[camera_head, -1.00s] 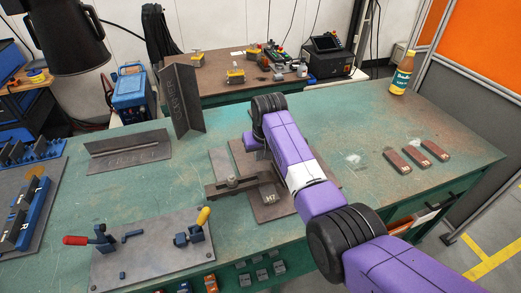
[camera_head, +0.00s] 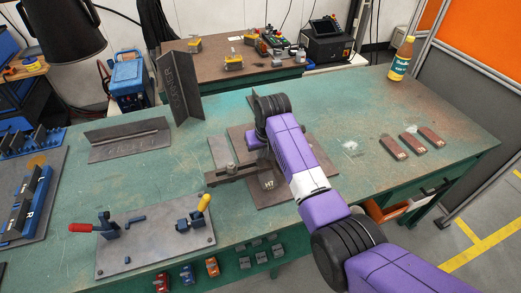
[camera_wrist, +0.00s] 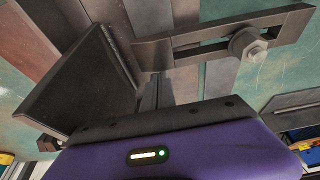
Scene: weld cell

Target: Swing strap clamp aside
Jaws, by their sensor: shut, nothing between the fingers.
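The strap clamp (camera_head: 236,173) is a dark slotted bar lying across the steel fixture plate (camera_head: 243,137) marked H7. Its nut (camera_head: 230,169) is near the bar's left end; its right part runs behind my arm. In the head view my arm mostly hides the fingers.
A dark block-like plate (camera_wrist: 82,88) stands close beside the fingers in the wrist view. A plate with red- and yellow-handled toggle clamps (camera_head: 155,243) lies at the front left. A tall angle piece (camera_head: 180,88) stands behind. The bench's right side is fairly clear around several brown bars (camera_head: 393,148).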

